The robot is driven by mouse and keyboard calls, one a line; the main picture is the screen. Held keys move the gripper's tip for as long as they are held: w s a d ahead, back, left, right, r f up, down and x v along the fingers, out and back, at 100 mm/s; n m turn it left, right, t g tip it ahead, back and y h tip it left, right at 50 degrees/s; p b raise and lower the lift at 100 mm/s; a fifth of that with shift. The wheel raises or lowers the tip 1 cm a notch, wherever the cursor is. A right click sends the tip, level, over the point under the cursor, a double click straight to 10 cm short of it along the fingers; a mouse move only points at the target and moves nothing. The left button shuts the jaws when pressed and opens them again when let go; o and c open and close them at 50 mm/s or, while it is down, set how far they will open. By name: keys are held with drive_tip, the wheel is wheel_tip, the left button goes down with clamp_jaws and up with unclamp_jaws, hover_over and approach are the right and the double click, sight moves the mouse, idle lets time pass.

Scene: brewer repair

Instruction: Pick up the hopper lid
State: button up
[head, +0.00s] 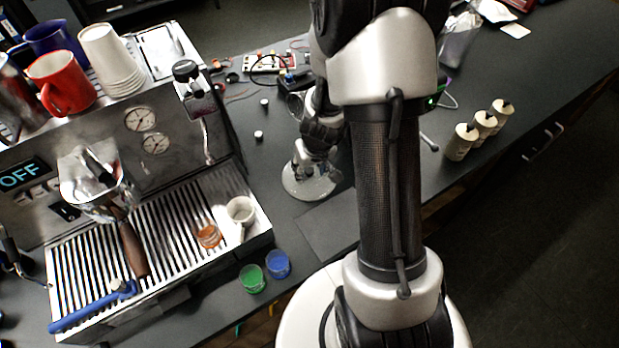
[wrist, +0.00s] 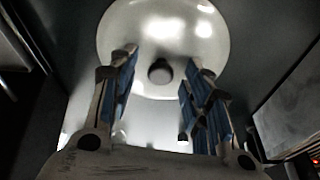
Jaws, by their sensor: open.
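The hopper lid (wrist: 150,35) is a pale, round, shiny disc with a small dark knob (wrist: 160,72) near its middle. In the head view the lid (head: 296,188) lies on the dark counter to the right of the espresso machine, partly hidden by my arm. My gripper (wrist: 160,62) is open above the lid, its two blue-padded fingers on either side of the knob with gaps to both. In the head view my gripper (head: 312,168) points down over the lid.
The espresso machine (head: 140,130) stands on the left, with cups on top and a white cup (head: 241,210) on its drip tray. A green cup (head: 252,279) and a blue cup (head: 278,264) stand in front. Several cream canisters (head: 461,142) stand at right. Wires and electronics (head: 268,62) lie behind.

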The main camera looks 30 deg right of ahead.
drive_tip(key=shift+c, duration=0.5)
clamp_jaws()
drive_tip(key=shift+r, duration=0.2)
